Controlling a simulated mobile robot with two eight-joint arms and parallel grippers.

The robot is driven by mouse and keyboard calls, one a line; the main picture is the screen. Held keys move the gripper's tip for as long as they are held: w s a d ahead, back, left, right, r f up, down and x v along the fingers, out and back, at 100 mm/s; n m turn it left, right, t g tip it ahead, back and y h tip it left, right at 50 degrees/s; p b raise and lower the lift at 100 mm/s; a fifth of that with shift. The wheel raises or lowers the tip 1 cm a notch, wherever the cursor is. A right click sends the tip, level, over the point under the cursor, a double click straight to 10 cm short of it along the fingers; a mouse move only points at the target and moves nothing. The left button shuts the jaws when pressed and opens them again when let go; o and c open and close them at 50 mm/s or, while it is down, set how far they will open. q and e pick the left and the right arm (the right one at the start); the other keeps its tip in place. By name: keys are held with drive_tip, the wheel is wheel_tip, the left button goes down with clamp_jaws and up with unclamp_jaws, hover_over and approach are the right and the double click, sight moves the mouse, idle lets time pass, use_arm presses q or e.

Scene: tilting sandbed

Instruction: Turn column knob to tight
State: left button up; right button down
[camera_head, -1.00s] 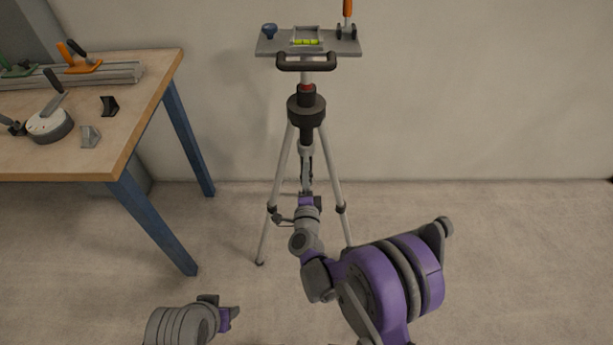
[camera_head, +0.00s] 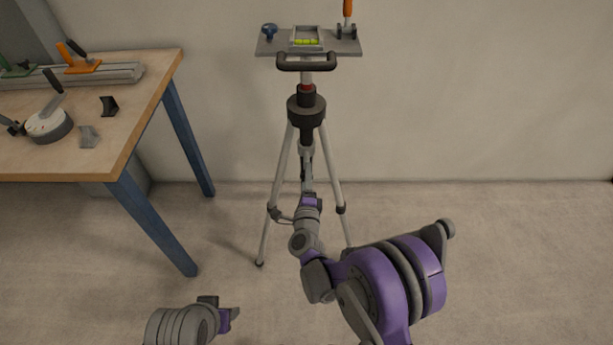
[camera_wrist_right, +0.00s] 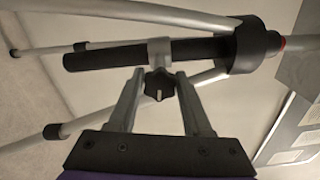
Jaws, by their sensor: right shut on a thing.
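The black column knob (camera_wrist_right: 159,84) has lobes and a pale mark on its face. It sits on a grey collar around the black centre column (camera_wrist_right: 105,57) of the tripod. In the right wrist view my right gripper (camera_wrist_right: 160,76) has one finger on each side of the knob and is shut on it. In the head view the right gripper (camera_head: 307,170) reaches between the tripod legs below the column (camera_head: 306,132), and the knob is too small to tell there. My left gripper (camera_head: 226,317) is low in the head view, away from the tripod; its jaw gap is unclear.
The tripod (camera_head: 336,175) carries a tilted plate (camera_head: 273,47) with a green level vial (camera_head: 306,42), a blue knob (camera_head: 269,31) and an orange-handled clamp (camera_head: 347,22). A black handle (camera_head: 306,64) is in front. A workbench (camera_head: 150,95) with tools stands left. Floor right is clear.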

drive_tip(key=shift+c, duration=1.7)
unclamp_jaws()
drive_tip(key=s+p, duration=0.1)
drive_tip(key=s, duration=1)
drive_tip(key=shift+w, duration=0.1)
